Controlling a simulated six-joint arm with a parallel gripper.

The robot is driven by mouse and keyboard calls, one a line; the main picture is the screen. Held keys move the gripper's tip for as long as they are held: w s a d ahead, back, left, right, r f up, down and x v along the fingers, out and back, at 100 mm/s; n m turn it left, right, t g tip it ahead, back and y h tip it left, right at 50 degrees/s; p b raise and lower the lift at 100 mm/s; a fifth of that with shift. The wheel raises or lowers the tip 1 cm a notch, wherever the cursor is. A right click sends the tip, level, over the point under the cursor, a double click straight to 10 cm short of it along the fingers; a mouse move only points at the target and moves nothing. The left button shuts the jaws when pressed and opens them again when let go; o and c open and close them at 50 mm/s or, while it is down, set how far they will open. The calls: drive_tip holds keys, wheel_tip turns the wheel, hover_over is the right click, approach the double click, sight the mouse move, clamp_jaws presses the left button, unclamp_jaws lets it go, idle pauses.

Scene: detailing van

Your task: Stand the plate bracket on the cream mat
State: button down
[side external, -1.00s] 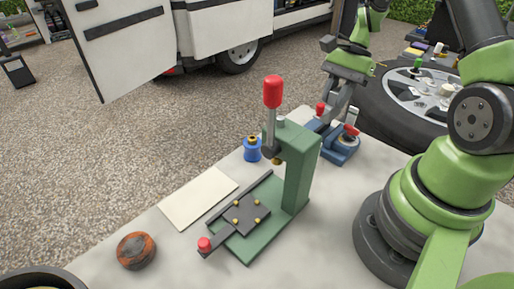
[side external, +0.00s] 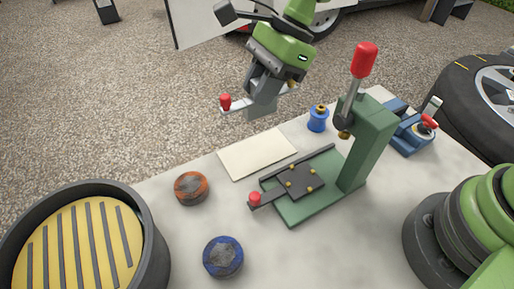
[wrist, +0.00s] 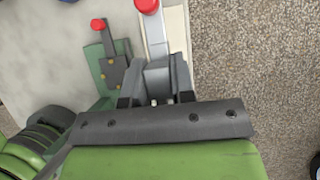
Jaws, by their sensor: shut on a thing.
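The plate bracket (side external: 236,107), a pale grey metal bar with a red knob at one end, is held in my gripper (side external: 262,103). My gripper is shut on it, and its fingers hide the bracket's middle. The knob end points left in the side view. In the wrist view the bracket (wrist: 155,32) reaches forward from my gripper (wrist: 158,78). The cream mat (side external: 255,155) lies flat and bare on the bench. The bracket is in the air by the mat's far side, apart from it. A cream strip of the mat (wrist: 179,32) shows beside the bracket in the wrist view.
A green press (side external: 368,150) with a red-topped lever stands just right of the mat. A blue spool (side external: 318,119) and a blue clamp (side external: 405,135) stand behind it. An orange puck (side external: 191,188), a blue puck (side external: 223,257) and a round bin (side external: 150,235) are nearer.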

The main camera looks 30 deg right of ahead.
sight(255, 117)
drive_tip(key=f, duration=0.5)
drive_tip(key=shift+s+a+f, duration=0.1)
drive_tip(key=shift+a+f, duration=0.05)
drive_tip(key=shift+a, duration=0.2)
drive_tip(key=shift+f, duration=2.3)
drive_tip(key=shift+f, duration=0.15)
drive_tip(key=c, duration=1)
unclamp_jaws()
drive_tip(key=shift+o, duration=0.2)
